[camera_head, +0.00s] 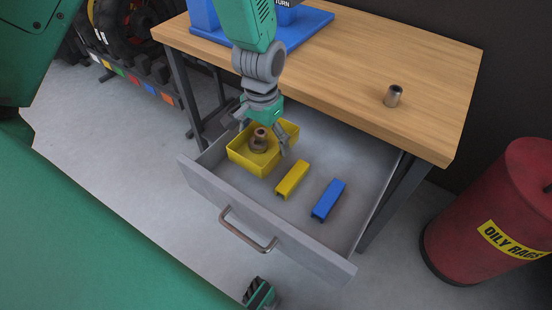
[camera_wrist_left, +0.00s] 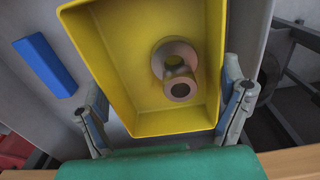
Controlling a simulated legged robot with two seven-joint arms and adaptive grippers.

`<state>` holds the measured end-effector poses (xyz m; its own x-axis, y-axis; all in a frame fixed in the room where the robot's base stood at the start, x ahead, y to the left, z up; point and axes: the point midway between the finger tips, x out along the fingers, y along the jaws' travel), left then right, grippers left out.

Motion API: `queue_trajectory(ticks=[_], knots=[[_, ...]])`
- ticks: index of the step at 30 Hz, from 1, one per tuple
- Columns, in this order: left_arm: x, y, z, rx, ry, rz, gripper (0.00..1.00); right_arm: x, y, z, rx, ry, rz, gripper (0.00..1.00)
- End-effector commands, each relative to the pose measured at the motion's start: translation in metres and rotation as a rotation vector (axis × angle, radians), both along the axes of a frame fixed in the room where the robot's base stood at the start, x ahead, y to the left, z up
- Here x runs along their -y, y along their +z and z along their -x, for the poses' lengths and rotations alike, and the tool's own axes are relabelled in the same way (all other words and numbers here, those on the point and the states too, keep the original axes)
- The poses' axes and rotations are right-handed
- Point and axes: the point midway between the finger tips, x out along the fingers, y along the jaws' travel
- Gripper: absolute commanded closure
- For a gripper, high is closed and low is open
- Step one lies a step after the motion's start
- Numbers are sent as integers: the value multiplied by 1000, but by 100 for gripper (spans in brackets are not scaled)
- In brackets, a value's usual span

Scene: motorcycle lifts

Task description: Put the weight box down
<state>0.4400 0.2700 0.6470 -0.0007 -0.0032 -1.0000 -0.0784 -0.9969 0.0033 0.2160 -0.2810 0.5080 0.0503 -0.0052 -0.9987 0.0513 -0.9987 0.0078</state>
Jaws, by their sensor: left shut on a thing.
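The weight box is an open yellow bin (camera_head: 246,161) inside the pulled-out drawer. A brown stepped metal piece (camera_head: 259,141) stands in it. My left gripper (camera_head: 260,145) reaches down from above with its fingers on two opposite sides of the bin, shut on it. In the left wrist view the yellow bin (camera_wrist_left: 125,60) lies between the two fingers of the left gripper (camera_wrist_left: 158,90), with the metal piece (camera_wrist_left: 177,75) inside. I cannot tell whether the bin's underside touches the drawer floor.
The grey drawer (camera_head: 240,216) also holds a yellow block (camera_head: 292,178) and a blue block (camera_head: 328,198), right of the bin. The wooden bench top (camera_head: 340,70) is above, with a small metal cylinder (camera_head: 393,95) on it. A red drum (camera_head: 495,210) stands at right.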

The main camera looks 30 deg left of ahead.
Motion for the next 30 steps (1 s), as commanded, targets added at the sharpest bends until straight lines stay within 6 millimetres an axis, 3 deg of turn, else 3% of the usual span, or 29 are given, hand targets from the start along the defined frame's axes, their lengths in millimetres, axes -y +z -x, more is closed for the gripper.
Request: queue_trajectory(ticks=[1, 13, 23, 24, 30], knots=[[0, -15, 1, -2, 0, 0, 42, 0, -8, 0, 0, 0, 0, 60], [0, -62, 0, 0, 1, 0, 42, 0, -27, 0, 0, 0, 0, 60], [0, -64, 0, 0, 0, 0, 42, 0, -26, 0, 0, 0, 0, 60], [0, -64, 0, 0, 0, 0, 0, 0, -26, 0, 0, 0, 0, 60], [0, -64, 0, 1, 0, 0, 0, 0, -26, 0, 0, 0, 0, 60]])
